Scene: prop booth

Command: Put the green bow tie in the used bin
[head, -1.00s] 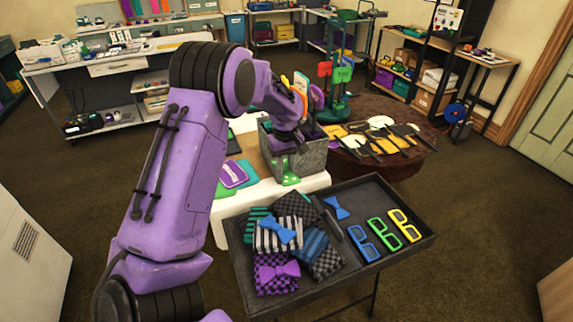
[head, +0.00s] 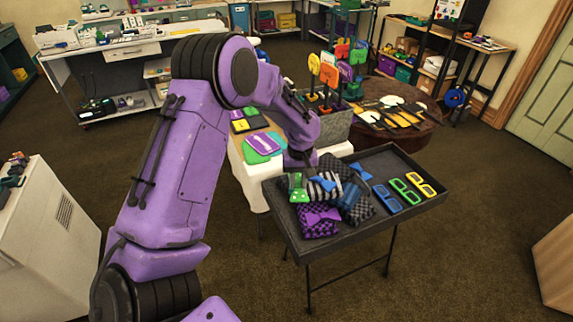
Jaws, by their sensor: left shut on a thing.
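The green bow tie (head: 298,189) has pale spots and hangs at the left gripper (head: 297,174), which is shut on it. The gripper is over the left back corner of the dark tray (head: 283,226); the fingers are small and partly hidden by my purple arm. Whether the tie touches the cloths below is hard to tell. I cannot tell which container is the used bin. A grey box (head: 338,126) behind the tray holds upright signs and props, with its left part hidden by my arm. My right gripper is not in view.
The tray also holds a purple bow tie (head: 318,217), a blue bow tie (head: 360,171), patterned cloths and blue, green and yellow glasses (head: 404,192). A white-covered table (head: 252,184) adjoins it. A round brown table (head: 410,133) stands behind.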

